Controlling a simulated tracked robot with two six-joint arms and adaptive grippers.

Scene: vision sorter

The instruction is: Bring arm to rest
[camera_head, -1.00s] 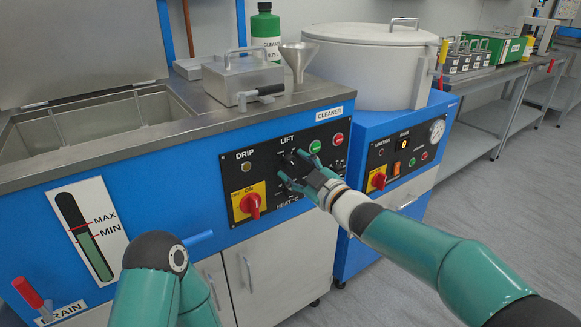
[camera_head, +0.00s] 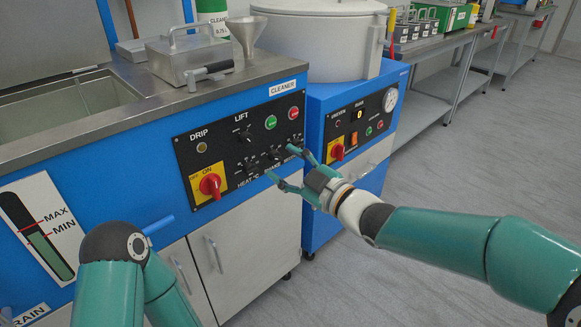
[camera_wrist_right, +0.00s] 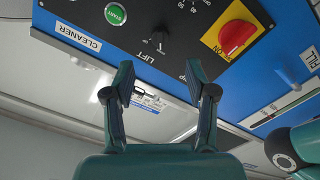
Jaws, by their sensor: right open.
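My right gripper (camera_head: 281,166) is open and empty in front of the black control panel (camera_head: 228,128) of the blue cleaner. In the head view its fingers overlap the lower right of the panel, below the green and red buttons. In the right wrist view the open fingers (camera_wrist_right: 161,88) point toward the cleaner's front, with the LIFT knob (camera_wrist_right: 157,42) and green button beyond them. Nothing is between the fingers. My left arm shows at the lower left of the head view, but its gripper is not in view.
A red switch on yellow (camera_head: 210,185) is on the cleaner panel. A blue cabinet with a second panel (camera_head: 362,124) and a large white drum (camera_head: 320,42) stands to the right. A metal box (camera_head: 190,55) and funnel stand on top. Grey floor (camera_head: 470,165) is open at right.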

